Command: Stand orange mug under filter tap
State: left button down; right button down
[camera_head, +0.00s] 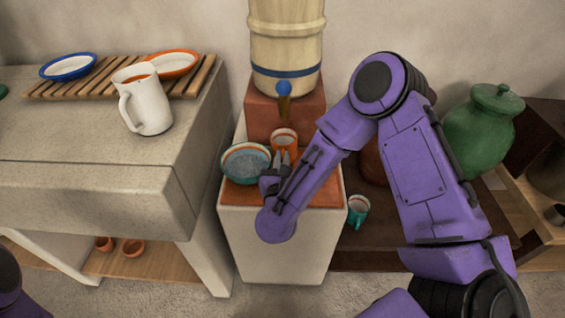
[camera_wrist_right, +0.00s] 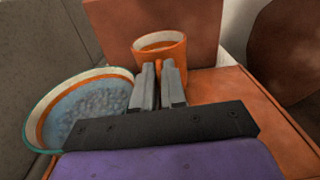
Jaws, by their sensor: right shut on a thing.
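The orange mug (camera_head: 284,136) has a pale inner rim and is upright in front of the brick-red block, below the filter's blue-handled tap (camera_head: 284,92). In the right wrist view the mug (camera_wrist_right: 158,46) is just past my fingertips, its handle side toward me. My right gripper (camera_head: 281,160) is shut on the mug, at the handle; the fingers also show in the wrist view (camera_wrist_right: 159,76). I cannot tell whether the mug's base touches the orange tiled top (camera_head: 318,195). The wooden filter barrel (camera_head: 287,45) stands on the block. My left gripper is out of view.
A bowl (camera_head: 232,174) with a speckled blue-grey inside sits close left of the mug. A teal cup (camera_head: 358,211) is lower right; a green jar (camera_head: 481,130) stands right. A white jug (camera_head: 150,105) and a plate rack (camera_head: 112,86) are on the left counter.

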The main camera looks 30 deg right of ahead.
jog(key=shift+f, duration=0.4)
jog(key=c, duration=1.5)
grip_release()
jog(key=shift+f, duration=0.15)
jog(key=shift+o, duration=0.2)
jog(key=shift+r, duration=0.2)
jog(key=b+v, duration=0.1)
jog(key=v, duration=1.1)
